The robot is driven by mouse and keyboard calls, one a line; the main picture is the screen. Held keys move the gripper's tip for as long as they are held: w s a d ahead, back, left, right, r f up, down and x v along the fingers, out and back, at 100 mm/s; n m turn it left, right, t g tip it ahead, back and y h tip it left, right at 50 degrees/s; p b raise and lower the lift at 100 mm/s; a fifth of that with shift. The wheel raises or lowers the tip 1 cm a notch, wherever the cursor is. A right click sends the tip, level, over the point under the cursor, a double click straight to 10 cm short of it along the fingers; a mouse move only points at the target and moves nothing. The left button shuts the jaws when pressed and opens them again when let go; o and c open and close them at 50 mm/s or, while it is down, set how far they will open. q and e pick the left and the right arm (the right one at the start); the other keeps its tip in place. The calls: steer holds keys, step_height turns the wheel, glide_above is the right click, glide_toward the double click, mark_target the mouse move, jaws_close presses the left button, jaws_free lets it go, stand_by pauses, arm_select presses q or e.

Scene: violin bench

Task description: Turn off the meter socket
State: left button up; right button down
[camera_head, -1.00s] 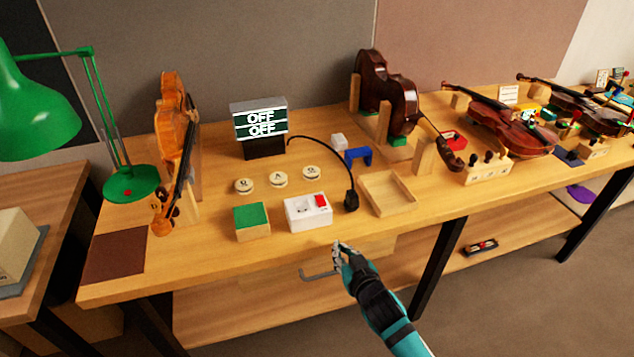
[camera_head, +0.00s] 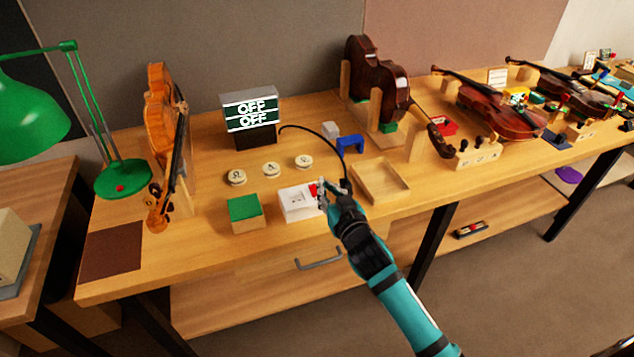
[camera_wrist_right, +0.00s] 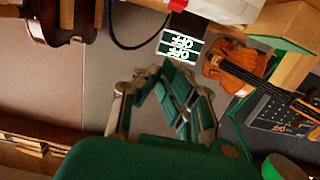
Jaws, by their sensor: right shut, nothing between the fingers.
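The meter socket (camera_head: 296,205) is a white box on the bench with a red switch (camera_head: 313,190) at its right end. My right gripper (camera_head: 325,190) is shut and empty, with its fingertips close beside the red switch; I cannot tell whether they touch. In the right wrist view, the fingers of my right gripper (camera_wrist_right: 160,80) show below the socket's white edge (camera_wrist_right: 225,9). The meter display (camera_head: 251,115) behind reads OFF on both lines; it also shows in the right wrist view (camera_wrist_right: 180,47). My left gripper is out of view.
A green-topped block (camera_head: 246,214) stands left of the socket, and an empty wooden tray (camera_head: 379,196) lies to its right. Round labelled discs (camera_head: 271,170) lie behind it. A black cable (camera_head: 335,142) runs from the display toward the socket. A violin (camera_head: 160,125) stands at left.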

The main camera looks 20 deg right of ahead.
glide_above(315, 190)
steer(key=s, duration=0.1)
steer(key=shift+d+f+p, duration=0.15)
steer(key=shift+f+p, duration=0.25)
steer(key=shift+p, duration=0.05)
step_height(315, 190, down, 3)
steer(key=shift+f, duration=0.55)
